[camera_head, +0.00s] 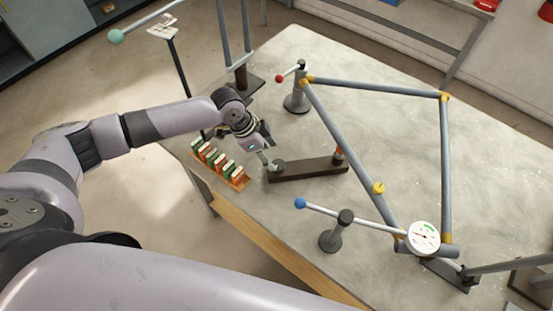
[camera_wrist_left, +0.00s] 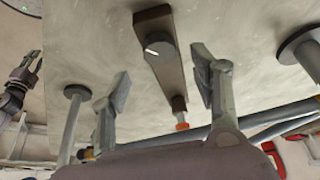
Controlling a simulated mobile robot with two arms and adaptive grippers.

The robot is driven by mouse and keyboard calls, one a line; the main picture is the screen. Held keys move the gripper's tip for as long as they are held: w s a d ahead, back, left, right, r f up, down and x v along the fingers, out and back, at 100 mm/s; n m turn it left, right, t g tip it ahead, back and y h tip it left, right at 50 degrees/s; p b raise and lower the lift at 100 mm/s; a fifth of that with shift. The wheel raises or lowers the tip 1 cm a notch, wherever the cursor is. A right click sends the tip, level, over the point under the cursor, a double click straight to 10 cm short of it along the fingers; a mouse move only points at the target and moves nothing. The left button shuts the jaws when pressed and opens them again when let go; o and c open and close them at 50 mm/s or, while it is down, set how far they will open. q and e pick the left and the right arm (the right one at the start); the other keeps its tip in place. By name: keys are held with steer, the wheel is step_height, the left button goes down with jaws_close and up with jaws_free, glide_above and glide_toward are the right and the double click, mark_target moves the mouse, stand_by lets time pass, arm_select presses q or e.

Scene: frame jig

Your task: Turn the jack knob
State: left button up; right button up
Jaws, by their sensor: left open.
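The jack is a dark brown bar (camera_head: 310,170) lying on the table. A dark round knob (camera_head: 279,165) sits at its left end and a red-orange piece (camera_head: 338,153) at its right end. In the left wrist view the knob (camera_wrist_left: 154,47) shows a pale line on its face, and the orange tip (camera_wrist_left: 182,126) is nearer the palm. My left gripper (camera_head: 268,157) is right by the knob. In the left wrist view its fingers (camera_wrist_left: 165,88) are spread wide, with the bar between them and nothing gripped.
An orange rack (camera_head: 232,183) with several green-white pieces stands left of the jack. A post with a red-ball lever (camera_head: 296,101), a blue-ball lever (camera_head: 300,203), a grey tube frame (camera_head: 445,165) and a dial gauge (camera_head: 424,236) surround it. Bare tabletop (camera_head: 385,125) shows inside the frame.

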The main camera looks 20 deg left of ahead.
mark_target(278, 165)
arm_select(q)
steer(key=p+x, duration=0.1)
steer(key=x, duration=0.5)
steer(key=shift+d, duration=0.1)
steer(key=c, duration=1.1)
